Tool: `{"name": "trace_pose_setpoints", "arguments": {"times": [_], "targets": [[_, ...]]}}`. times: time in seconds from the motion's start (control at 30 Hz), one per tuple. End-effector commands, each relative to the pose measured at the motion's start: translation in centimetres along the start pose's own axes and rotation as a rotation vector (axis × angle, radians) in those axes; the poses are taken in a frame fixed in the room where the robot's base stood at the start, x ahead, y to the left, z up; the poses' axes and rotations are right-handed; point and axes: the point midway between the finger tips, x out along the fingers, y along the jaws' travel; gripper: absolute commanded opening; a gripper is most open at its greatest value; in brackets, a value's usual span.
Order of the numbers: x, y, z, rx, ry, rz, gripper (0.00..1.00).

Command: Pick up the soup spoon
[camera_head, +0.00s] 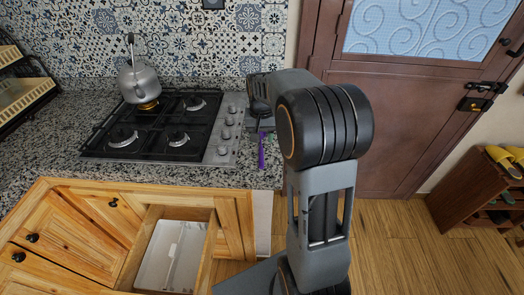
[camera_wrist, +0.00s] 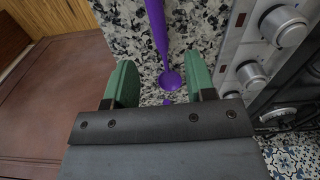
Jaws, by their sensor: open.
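A purple utensil, seemingly the soup spoon (camera_head: 262,152), lies on the granite counter between the stove's knobs and the counter's right edge. In the wrist view the purple spoon (camera_wrist: 158,35) runs down from the top edge to a rounded part between the fingers, with a small purple bit below it. My gripper (camera_wrist: 160,82) is open, its two green fingers on either side of the spoon and apart from it. I cannot tell how high the fingertips are above the counter. In the head view my arm hides part of this area.
The gas stove (camera_head: 168,128) with its knobs (camera_wrist: 283,25) is close beside the gripper. A kettle (camera_head: 140,82) stands on its back left burner. An open drawer (camera_head: 172,255) with a white tray is below the counter. A brown door (camera_head: 390,120) stands to the right.

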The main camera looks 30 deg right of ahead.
Motion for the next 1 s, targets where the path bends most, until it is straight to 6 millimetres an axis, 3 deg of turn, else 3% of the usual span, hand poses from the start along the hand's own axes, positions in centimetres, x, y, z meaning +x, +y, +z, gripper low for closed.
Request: {"name": "trace_pose_setpoints", "arguments": {"times": [0.5,0.8,1.0], "targets": [[5.1,-0.1,-0.1,-0.001,-0.001,0.0,0.5],[5.4,-0.1,-0.1,-0.002,0.001,0.0,0.5],[5.4,-0.1,-0.1,-0.002,0.001,0.0,0.31]]}}
